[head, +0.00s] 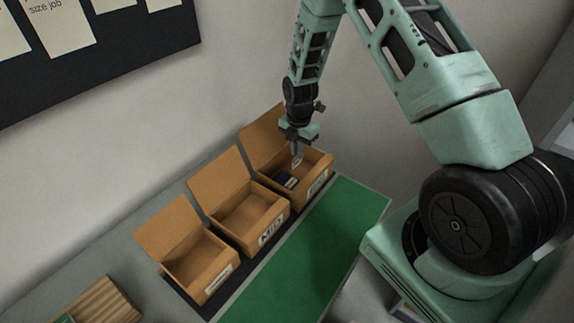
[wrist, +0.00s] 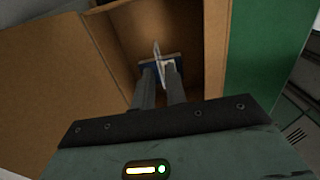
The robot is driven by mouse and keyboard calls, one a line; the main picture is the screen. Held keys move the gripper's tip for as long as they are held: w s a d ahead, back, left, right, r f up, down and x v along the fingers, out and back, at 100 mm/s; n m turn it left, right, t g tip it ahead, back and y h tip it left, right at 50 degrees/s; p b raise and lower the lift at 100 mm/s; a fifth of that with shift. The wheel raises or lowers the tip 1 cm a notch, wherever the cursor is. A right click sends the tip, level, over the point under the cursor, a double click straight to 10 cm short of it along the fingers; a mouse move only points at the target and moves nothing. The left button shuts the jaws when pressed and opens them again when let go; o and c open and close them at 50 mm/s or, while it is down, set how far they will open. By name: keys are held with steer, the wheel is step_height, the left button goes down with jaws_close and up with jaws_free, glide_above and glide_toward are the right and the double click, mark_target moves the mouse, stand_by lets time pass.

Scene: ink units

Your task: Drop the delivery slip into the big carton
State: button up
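The rightmost of three open brown cartons, likely the big carton (head: 318,167), has a front label that is hard to read; its inside also fills the middle of the wrist view (wrist: 205,50). My gripper (head: 297,153) points down into this carton's opening. In the wrist view my gripper's fingers (wrist: 160,72) are close together with a thin white slip (wrist: 157,50) between their tips, seen nearly edge-on. The slip also shows small and pale in the head view (head: 296,163). A dark blue item (head: 285,181) lies in the carton beneath the fingertips.
The middle carton (head: 258,228), labelled MID, and a left carton (head: 205,268) stand open with lids raised towards the wall. A green mat (head: 300,265) runs along their front. A ridged brown item (head: 105,303) lies at lower left. A dark notice board (head: 130,52) hangs above.

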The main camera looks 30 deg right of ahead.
steer(key=shift+o, duration=0.7)
steer(key=shift+r, duration=0.2)
step_height(320, 180, up, 17)
steer(key=b, duration=0.4)
steer(key=shift+b, duration=0.35)
steer(key=s+a+m+b, duration=0.2)
steer(key=s+a+m, duration=0.3)
steer(key=a, duration=0.8)
steer(key=s+a+m+b, duration=0.1)
steer(key=s+a+m, duration=0.3)
steer(key=s, duration=0.9)
steer(key=s+a+f+m+b, duration=0.1)
steer(key=s+a+m, duration=0.4)
steer(key=s+a, duration=0.4)
steer(key=s, duration=0.3)
steer(key=shift+s+a+f+y, duration=0.15)
steer(key=shift+s+y, duration=0.15)
steer(key=shift+s, duration=0.1)
